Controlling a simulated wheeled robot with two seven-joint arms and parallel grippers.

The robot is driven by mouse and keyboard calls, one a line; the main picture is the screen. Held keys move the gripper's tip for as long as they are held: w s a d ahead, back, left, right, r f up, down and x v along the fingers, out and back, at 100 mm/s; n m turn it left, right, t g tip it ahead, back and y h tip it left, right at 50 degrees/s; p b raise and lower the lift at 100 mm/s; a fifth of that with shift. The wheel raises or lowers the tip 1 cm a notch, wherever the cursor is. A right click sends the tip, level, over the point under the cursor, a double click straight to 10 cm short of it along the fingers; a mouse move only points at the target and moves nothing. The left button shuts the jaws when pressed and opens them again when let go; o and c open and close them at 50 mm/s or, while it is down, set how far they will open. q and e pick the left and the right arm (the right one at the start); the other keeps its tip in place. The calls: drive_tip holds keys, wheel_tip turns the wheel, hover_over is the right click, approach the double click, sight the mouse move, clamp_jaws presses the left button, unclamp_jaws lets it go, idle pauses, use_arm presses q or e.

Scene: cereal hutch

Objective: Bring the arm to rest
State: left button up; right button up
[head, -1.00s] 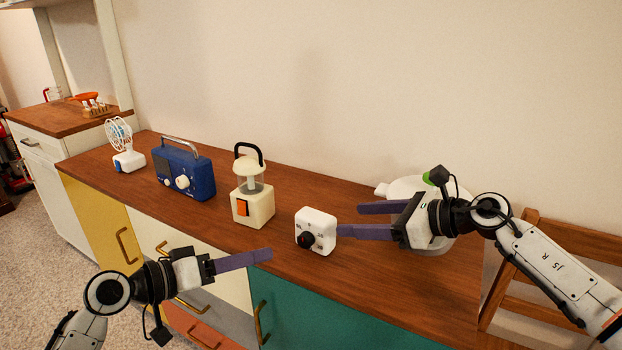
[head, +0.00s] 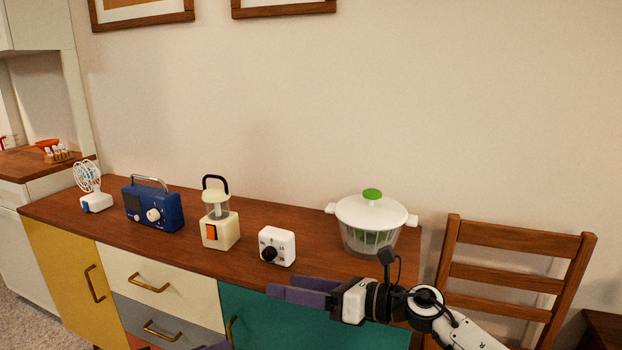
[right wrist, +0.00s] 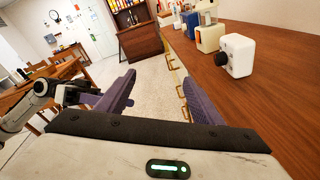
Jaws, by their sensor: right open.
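My right gripper (head: 302,290) is in front of the counter's front edge in the head view, open and empty. Its two purple fingers stand apart in the right wrist view (right wrist: 160,98), with nothing between them. A small part of a purple finger, seemingly my left gripper's (head: 214,346), shows at the bottom edge of the head view; its opening is hidden. In the right wrist view an arm of mine with purple fingers shows at the left (right wrist: 50,95).
The wooden counter (head: 330,262) holds a white fan (head: 96,202), blue radio (head: 153,206), cream lantern (head: 220,230), white timer-like box (head: 277,246) and salad-spinner-like bowl (head: 371,222). A wooden chair (head: 512,240) stands at the right. The wall behind is bare below two frames.

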drive_tip(key=s+d+f+m+t+h, duration=0.3)
drive_tip(key=s+d+f+m+h, duration=0.5)
drive_tip(key=m, duration=0.9)
drive_tip(key=s+d+f+m+t+h, duration=0.2)
drive_tip(key=s+d+f+m+t, duration=0.25)
drive_tip(key=s+f+m, duration=0.85)
use_arm(q)
drive_tip(key=s+d+f+m+g+y, duration=0.1)
drive_tip(key=s+d+f+y, duration=0.1)
drive_tip(key=s+f, duration=0.8)
drive_tip(key=s+d+f+m+g+y, duration=0.1)
drive_tip(key=s+d+f+y, duration=0.1)
drive_tip(key=s+f, duration=0.9)
drive_tip(key=s+y, duration=0.1)
drive_tip(key=s, duration=0.2)
drive_tip(key=shift+s+m+y+p, duration=0.25)
drive_tip(key=shift+m+y+p, duration=0.05)
use_arm(e)
drive_tip(key=s+d+f+m+g+h, duration=0.2)
drive_tip(key=s+d+f+m+g, duration=0.3)
drive_tip(key=s+f+m, duration=0.4)
drive_tip(key=s+d+m, duration=0.1)
drive_tip(key=s+m, duration=0.1)
drive_tip(key=m, duration=0.1)
drive_tip(key=shift+s+f, duration=0.15)
drive_tip(key=shift+s, duration=0.15)
use_arm(q)
drive_tip(key=shift+f, duration=0.1)
